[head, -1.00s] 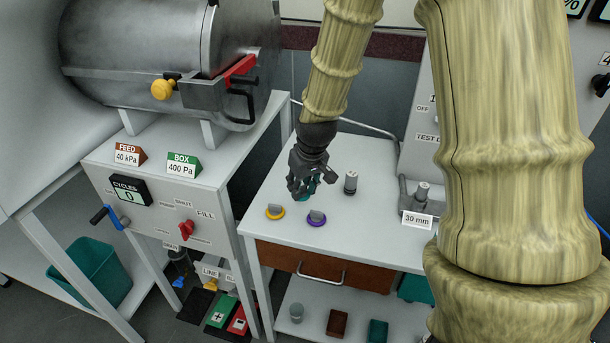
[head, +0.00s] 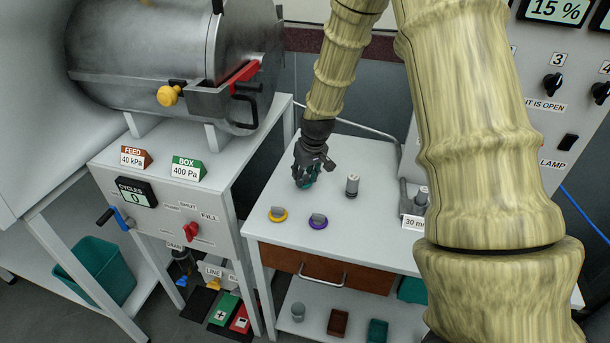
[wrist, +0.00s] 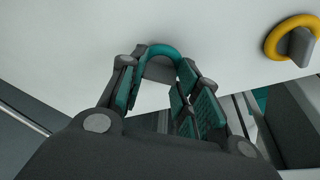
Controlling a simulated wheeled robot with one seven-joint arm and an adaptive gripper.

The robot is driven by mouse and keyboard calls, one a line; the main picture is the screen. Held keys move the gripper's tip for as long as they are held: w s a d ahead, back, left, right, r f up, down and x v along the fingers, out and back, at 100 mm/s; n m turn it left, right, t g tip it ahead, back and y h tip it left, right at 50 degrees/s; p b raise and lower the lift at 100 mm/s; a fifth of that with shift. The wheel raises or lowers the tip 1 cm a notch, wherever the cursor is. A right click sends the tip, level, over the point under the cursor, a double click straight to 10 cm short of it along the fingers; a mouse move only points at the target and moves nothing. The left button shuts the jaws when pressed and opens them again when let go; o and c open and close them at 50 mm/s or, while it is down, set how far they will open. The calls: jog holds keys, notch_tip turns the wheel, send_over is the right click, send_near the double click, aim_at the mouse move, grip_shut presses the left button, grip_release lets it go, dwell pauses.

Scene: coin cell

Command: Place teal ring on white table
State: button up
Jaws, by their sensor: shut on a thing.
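The teal ring (wrist: 164,50) shows in the wrist view as a curved band around a grey tab, between the fingers of my gripper (wrist: 170,85). The finger pads are teal too. My gripper is shut on the ring. In the head view my gripper (head: 305,181) hangs over the left back part of the white table (head: 350,228), with a bit of teal at its tips. I cannot tell whether the ring touches the table; its lower side is hidden.
A yellow ring (head: 278,215) and a purple ring (head: 318,221), each with a grey tab, lie near the table's front left. A metal cylinder (head: 352,185) stands right of my gripper. A 30 mm fixture (head: 414,208) stands further right. The table between is clear.

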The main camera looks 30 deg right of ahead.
jog(key=shift+f, duration=0.45)
jog(key=shift+f, duration=0.15)
jog(key=o, duration=0.7)
jog(key=shift+r, duration=0.2)
jog(key=b+v, duration=0.1)
jog(key=v, duration=1.1)
